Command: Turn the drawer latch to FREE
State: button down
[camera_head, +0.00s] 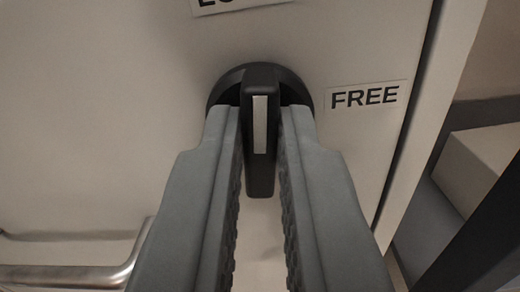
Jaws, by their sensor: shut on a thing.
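The drawer latch (260,175) is a black bar on a round dark base, with a pale stripe on its face. The bar stands upright in the picture, in line neither with the FREE label (364,96) to its right nor at an angle towards it. Another label (240,3) above is cut off by the top edge; only the bottoms of its letters show. My gripper (260,115) is shut on the latch bar, one grey finger on each side. The fingers hide parts of the round base.
The latch sits on a pale drawer front (110,120). A metal bar handle (75,273) is at the lower left. The front's right edge has a dark gap, with a pale block (485,165) beyond it.

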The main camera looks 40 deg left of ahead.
jog(key=m, duration=0.4)
jog(key=shift+d, duration=0.1)
jog(key=m, duration=0.4)
jog(key=shift+w+f, duration=0.1)
jog(key=m, duration=0.4)
jog(key=shift+d+f, duration=0.1)
jog(key=shift+m, duration=2.1)
jog(key=shift+f, duration=0.1)
jog(key=c, duration=1.5)
grip_release()
